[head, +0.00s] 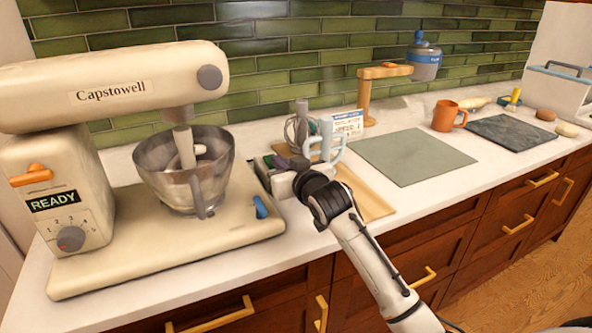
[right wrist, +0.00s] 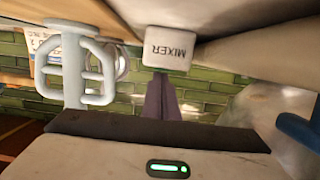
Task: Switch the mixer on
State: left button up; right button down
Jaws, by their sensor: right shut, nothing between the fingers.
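The cream mixer (head: 110,92) stands at the left of the counter. Its display (head: 53,201) reads READY. Below is a grey dial (head: 70,238) with numbers around it; an orange lever (head: 32,176) sits above. A metal bowl (head: 186,172) is under the mixer head, and a blue lever (head: 260,207) is on the base. My right gripper (head: 284,162) is shut and empty, just right of the base. In the right wrist view, its fingers (right wrist: 161,98) appear near a small white block (right wrist: 168,48) marked MIXER, upside down; contact is unclear. My left gripper is not in view.
A pale blue two-handled item (head: 325,140) stands beyond my right gripper, beside a whisk-like tool (head: 299,128). A wooden stand (head: 366,98), grey-green mat (head: 412,156), orange mug (head: 446,117) and dark board (head: 510,136) lie further right. Drawers line the front.

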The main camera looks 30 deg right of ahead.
jog(key=shift+a, duration=0.1)
jog(key=shift+r+p, duration=0.4)
jog(key=shift+p, duration=0.25)
jog(key=r+p, duration=0.4)
jog(key=shift+s+r, duration=0.2)
jog(key=shift+r, duration=0.05)
jog(key=f+b+v, duration=0.2)
jog(key=v, duration=0.7)
jog(key=shift+s, duration=0.55)
